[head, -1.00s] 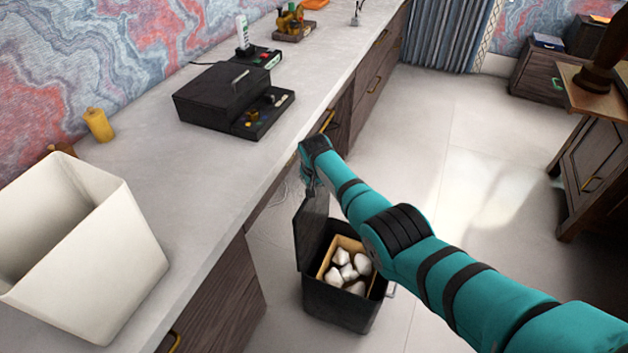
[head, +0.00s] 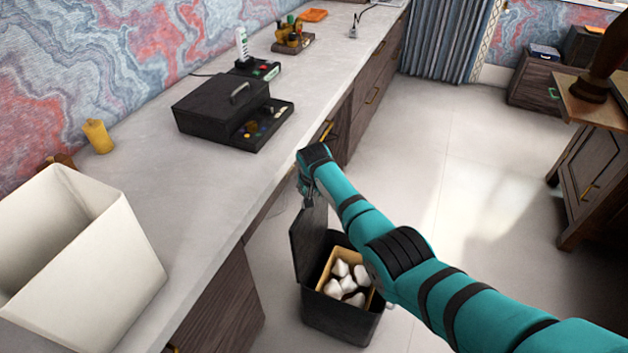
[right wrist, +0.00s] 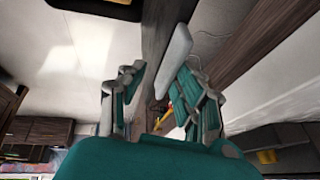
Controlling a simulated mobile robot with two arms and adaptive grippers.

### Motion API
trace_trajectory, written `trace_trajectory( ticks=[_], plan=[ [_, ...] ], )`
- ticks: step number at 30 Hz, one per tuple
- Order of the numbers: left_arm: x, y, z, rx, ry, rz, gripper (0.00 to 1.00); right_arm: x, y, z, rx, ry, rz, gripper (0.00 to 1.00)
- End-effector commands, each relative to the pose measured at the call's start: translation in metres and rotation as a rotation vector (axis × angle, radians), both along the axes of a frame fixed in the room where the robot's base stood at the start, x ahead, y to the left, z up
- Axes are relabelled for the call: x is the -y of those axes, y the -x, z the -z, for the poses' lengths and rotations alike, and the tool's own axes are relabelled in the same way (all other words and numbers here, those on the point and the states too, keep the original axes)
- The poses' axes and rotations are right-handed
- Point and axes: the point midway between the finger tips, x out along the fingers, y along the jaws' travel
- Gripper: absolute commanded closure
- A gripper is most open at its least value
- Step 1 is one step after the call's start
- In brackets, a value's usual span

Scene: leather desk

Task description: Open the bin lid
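The dark bin (head: 340,320) stands on the floor beside the counter front. Its lid (head: 308,245) is raised and stands steeply up at the bin's left side, so the bin is open. A tan inner box with white crumpled pieces (head: 345,282) shows inside. My right gripper (head: 305,192) is at the lid's upper edge, partly hidden by my own arm; I cannot tell whether it touches the lid. In the right wrist view its fingers (right wrist: 155,80) are apart, with a gap between them. My left gripper is not in view.
A long counter (head: 190,215) runs along the left, with a white open container (head: 95,270) and a black box (head: 220,105) on it. Drawer handles (head: 326,131) stick out from the counter front. Open floor (head: 470,190) lies to the right.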

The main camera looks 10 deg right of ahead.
Motion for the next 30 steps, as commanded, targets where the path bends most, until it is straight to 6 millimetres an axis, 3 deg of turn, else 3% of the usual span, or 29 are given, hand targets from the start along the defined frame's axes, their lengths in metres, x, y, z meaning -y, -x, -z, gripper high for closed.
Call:
trace_trajectory(
  ticks=[18,30],
  plan=[
    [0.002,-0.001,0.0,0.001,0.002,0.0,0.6,-0.006,0.038,-0.082,0.001,-0.002,0.001,0.67],
    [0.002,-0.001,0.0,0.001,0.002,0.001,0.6,-0.006,0.045,-0.094,-0.002,-0.001,0.002,0.67]
  ],
)
